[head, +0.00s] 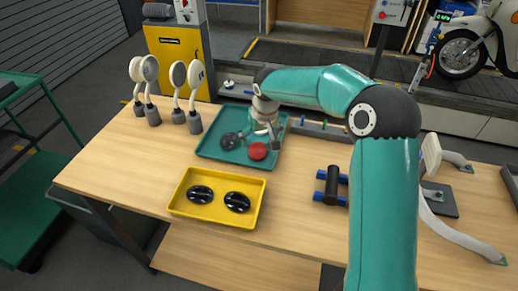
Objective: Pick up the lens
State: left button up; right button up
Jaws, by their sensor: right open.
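A red round lens (257,151) lies in the teal tray (211,152) on the wooden bench, near the tray's front right side. A dark round part (230,141) lies to its left in the same tray. My right gripper (270,138) is open over the tray, just behind and above the red lens. The lens looks free of the fingers. The fingertips are small here, so the exact gap to the lens is hard to tell. My left gripper is not in view.
A yellow tray (215,218) with two black oval parts stands in front of the teal tray. Several round mirrors on stands (194,121) are at the left back. A black cylinder on blue supports (331,186) stands right of the trays. The bench (120,172) is clear at left.

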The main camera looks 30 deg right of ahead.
aim_at(258, 149)
jog(key=shift+p+x, duration=0.95)
jog(key=shift+x, duration=1.85)
jog(key=shift+a, duration=0.1)
jog(key=c, duration=1.2)
jog(key=shift+r, duration=0.2)
